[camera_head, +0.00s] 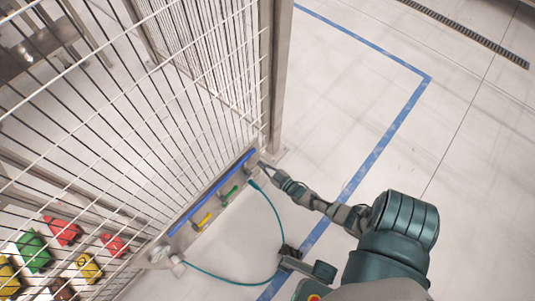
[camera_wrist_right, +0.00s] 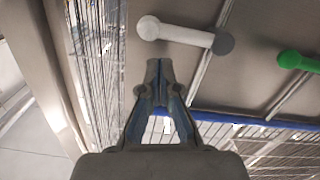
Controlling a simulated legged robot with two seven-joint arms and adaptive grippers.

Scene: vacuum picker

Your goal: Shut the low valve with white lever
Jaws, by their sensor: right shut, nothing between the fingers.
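The white lever (camera_wrist_right: 180,34) shows in the right wrist view as a short bar with a round white end at left and a grey end at right. My right gripper (camera_wrist_right: 158,66) is below its left part in that view, with the fingertips together and nothing held. A visible gap separates the tips from the lever in the picture. In the head view my right gripper (camera_head: 263,166) is at the far end of the low valve panel, by the cage post. The white lever is too small to make out clearly there.
A green lever (camera_head: 229,195) and a yellow lever (camera_head: 203,219) sit farther along the panel, below a blue strip (camera_head: 222,182). A wire mesh cage (camera_head: 190,90) rises behind. A thin teal hose (camera_head: 280,225) loops over the floor. Open floor lies to the right.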

